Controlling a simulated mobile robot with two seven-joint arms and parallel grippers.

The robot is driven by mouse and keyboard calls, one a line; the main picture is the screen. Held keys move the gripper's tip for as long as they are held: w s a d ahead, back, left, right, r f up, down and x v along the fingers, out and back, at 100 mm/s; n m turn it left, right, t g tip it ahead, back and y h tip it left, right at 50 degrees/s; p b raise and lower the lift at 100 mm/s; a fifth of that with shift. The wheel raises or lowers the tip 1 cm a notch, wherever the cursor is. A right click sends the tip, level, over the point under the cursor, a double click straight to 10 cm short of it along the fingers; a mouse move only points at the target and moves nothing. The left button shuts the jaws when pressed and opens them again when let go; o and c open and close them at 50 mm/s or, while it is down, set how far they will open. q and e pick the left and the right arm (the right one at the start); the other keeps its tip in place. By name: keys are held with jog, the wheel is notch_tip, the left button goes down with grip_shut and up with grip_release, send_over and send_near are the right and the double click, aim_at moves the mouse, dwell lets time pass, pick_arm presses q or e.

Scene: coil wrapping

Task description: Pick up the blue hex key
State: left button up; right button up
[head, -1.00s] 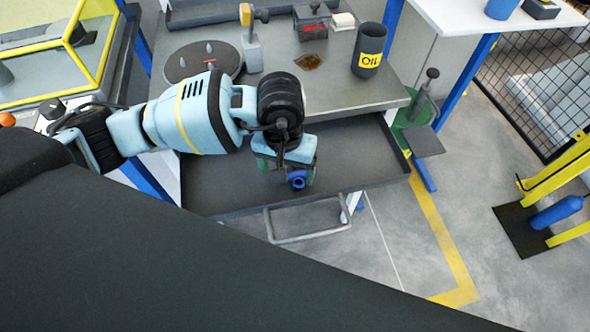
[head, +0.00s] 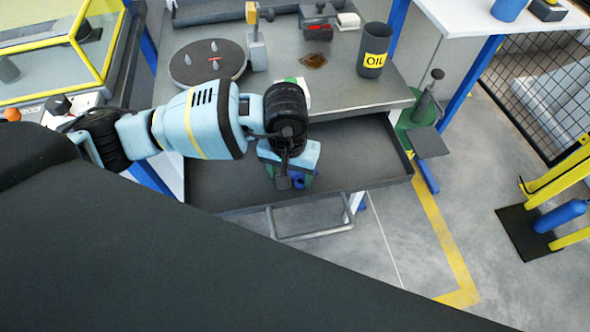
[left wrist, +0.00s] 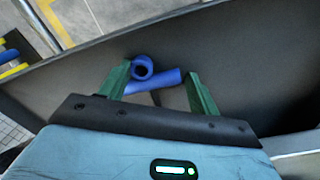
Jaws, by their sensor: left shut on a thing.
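The blue hex key (left wrist: 166,80) is a bent, thick blue piece lying between the green fingers in the left wrist view. One end faces the camera as a round ring. In the head view only a small blue bit of it (head: 298,182) shows below my left gripper. My left gripper (head: 291,180) is shut on the key, over the open drawer (head: 228,188) of the workbench. I cannot tell whether the key touches the drawer floor. My right gripper is not in view.
The workbench top (head: 340,98) above the drawer holds a dark cup marked OIL (head: 373,52), a round dark plate (head: 207,66) with pegs, a brown stain (head: 313,60) and a red-and-grey vise-like tool (head: 318,22). The drawer floor right of my gripper is clear.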

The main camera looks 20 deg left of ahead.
pick_arm(q)
jog(key=shift+r, duration=0.1)
notch_tip(320, 180, up, 4)
jog(key=shift+f, duration=0.2)
jog(key=s+d+r+b, duration=0.1)
jog(key=s+d+b, duration=0.1)
jog(key=s+d, duration=0.7)
jog(key=s, duration=0.4)
jog(key=shift+d, duration=0.2)
